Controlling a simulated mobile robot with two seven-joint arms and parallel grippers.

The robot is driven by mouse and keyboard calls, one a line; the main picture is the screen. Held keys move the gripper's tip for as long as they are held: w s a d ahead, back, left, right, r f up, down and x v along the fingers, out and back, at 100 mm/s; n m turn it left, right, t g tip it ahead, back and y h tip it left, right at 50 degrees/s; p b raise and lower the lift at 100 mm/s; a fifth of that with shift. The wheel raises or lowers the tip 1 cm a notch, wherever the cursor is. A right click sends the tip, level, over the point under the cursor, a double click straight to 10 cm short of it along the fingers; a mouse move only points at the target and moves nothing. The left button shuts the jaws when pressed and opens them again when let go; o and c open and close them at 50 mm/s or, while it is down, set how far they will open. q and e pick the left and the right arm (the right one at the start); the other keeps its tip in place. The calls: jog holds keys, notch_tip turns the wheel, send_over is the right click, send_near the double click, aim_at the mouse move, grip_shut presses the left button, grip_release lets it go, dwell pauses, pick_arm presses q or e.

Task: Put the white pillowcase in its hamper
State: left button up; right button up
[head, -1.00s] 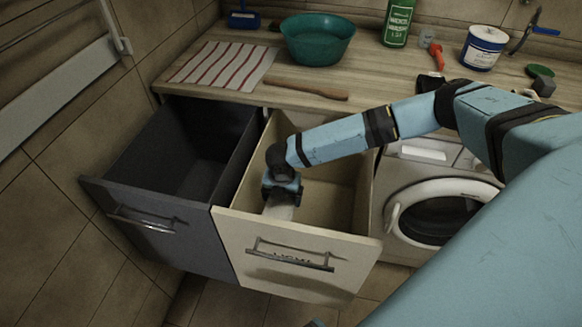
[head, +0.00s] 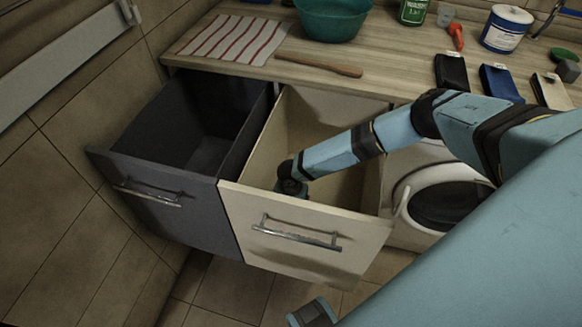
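The cream hamper drawer (head: 300,228) is pulled out under the counter, with a metal handle on its front. My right arm reaches into it from the right. My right gripper (head: 291,188) is low inside it, just behind the front panel. Its fingertips are hidden by that panel, so I cannot tell whether it is open or shut. The white pillowcase does not show now. My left gripper cannot be made out; only a small teal and dark part of mine shows at the bottom edge.
A dark grey hamper drawer (head: 150,192) stands open and looks empty at left. The counter holds a striped cloth (head: 232,38), teal basin (head: 333,18), wooden stick (head: 318,65), white tub (head: 507,28) and several small pouches (head: 500,82). A washing machine (head: 440,195) is at right.

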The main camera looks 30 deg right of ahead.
pick_arm(q)
jog(key=shift+d, duration=0.1)
pick_arm(e)
jog(key=shift+r, duration=0.1)
jog(key=shift+f+b, duration=0.5)
jog(key=shift+f, duration=0.15)
jog(key=o, duration=0.8)
jog(key=shift+r, duration=0.25)
notch_tip(320, 180, up, 12)
jog(key=p, duration=0.2)
jog(key=shift+f+p, duration=0.15)
jog(key=shift+p, duration=0.15)
pick_arm(q)
jog(key=shift+a+r, duration=0.2)
jog(key=shift+r, duration=0.15)
pick_arm(e)
jog(key=shift+r, duration=0.55)
